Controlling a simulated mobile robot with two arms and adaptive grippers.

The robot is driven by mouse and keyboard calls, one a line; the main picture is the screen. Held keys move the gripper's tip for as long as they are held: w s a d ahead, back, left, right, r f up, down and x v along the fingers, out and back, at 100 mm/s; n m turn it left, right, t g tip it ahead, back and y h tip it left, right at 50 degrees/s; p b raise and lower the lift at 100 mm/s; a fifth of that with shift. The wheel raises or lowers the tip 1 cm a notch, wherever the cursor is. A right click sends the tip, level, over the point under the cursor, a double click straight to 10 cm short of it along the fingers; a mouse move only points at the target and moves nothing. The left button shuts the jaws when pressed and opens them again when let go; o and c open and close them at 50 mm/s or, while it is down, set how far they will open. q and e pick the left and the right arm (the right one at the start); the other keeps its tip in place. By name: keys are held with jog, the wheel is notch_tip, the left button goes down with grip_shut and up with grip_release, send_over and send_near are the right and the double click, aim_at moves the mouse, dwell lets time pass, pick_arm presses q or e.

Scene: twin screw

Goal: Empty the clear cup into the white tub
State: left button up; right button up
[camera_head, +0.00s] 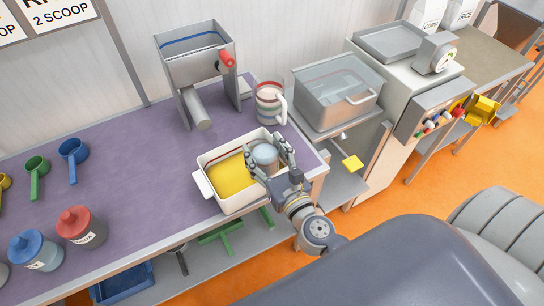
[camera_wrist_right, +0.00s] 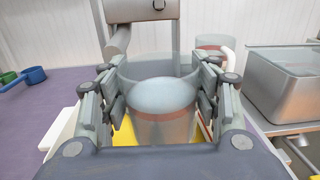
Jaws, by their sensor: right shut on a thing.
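The clear cup (camera_head: 264,156) is held in my right gripper (camera_head: 266,165) over the right part of the white tub (camera_head: 238,205). The gripper's fingers are shut around the cup's sides. The wrist view shows the cup (camera_wrist_right: 162,128) between both fingers of the gripper (camera_wrist_right: 160,78), looking about upright. A pale grey-blue surface shows inside the cup; I cannot tell clearly what it is. The tub stands at the table's front edge with a yellow layer inside. The cup hides part of this. My left gripper is not in view.
A striped mug (camera_head: 269,106) stands close behind the tub. A metal hopper (camera_head: 193,65) with a chute is behind it to the left. A clear-walled bin (camera_head: 337,97) sits to the right.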

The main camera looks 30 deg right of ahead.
aim_at(263, 136)
jog(key=w, duration=0.1)
jog(key=w+p, duration=0.1)
jog(key=w, duration=0.2)
jog(key=shift+w+d+r, duration=0.25)
jog(key=shift+w+r, duration=0.1)
jog(key=shift+w+p, duration=0.35)
jog(key=shift+w, duration=0.15)
jog(key=shift+d+r+n, duration=0.1)
jog(key=shift+r+n, duration=0.05)
jog(key=shift+n, duration=0.25)
jog(key=n, duration=0.1)
jog(key=r+n, duration=0.1)
jog(key=shift+d+n+t, duration=0.2)
jog(key=shift+n+t, duration=0.1)
jog(key=shift+n, duration=0.1)
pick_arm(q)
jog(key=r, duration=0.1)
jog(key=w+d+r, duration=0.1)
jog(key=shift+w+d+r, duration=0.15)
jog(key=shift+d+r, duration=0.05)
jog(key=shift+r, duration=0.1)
pick_arm(e)
jog(key=n, duration=0.2)
jog(key=shift+r+n, duration=0.1)
jog(key=shift+n, duration=0.2)
